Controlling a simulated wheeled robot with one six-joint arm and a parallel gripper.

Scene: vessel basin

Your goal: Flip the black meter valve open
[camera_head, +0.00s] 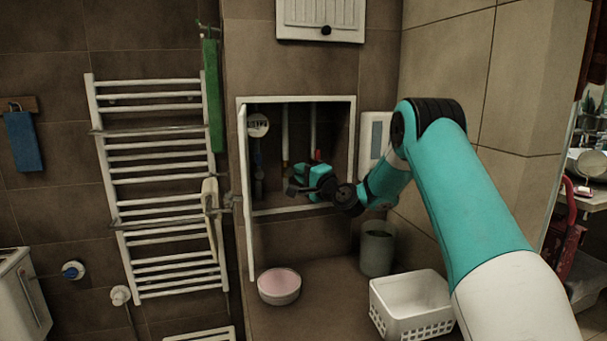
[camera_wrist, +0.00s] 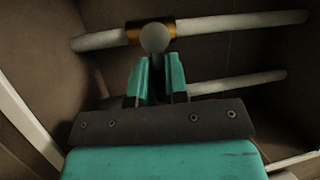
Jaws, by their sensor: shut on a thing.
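My gripper (camera_head: 293,187) reaches into the open wall cabinet in the head view, low among the pipes. In the wrist view its two teal fingers (camera_wrist: 157,72) are close together, shut on a narrow dark piece, which I take to be the black meter valve's handle. The fingers and poor light hide most of it, so its angle cannot be told. A round pale grey knob (camera_wrist: 155,38) shows just beyond the fingertips, in front of a brass fitting (camera_wrist: 134,31) on a white pipe. The round white meter (camera_head: 258,125) is at the cabinet's upper left, above a dark pipe.
The cabinet frame (camera_head: 297,99) surrounds my wrist, and its open door (camera_head: 246,190) stands at the left. A second white pipe (camera_wrist: 240,83) runs behind the fingers. Below are a pink-filled bowl (camera_head: 279,287), a grey bin (camera_head: 377,250) and a white basket (camera_head: 411,303).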

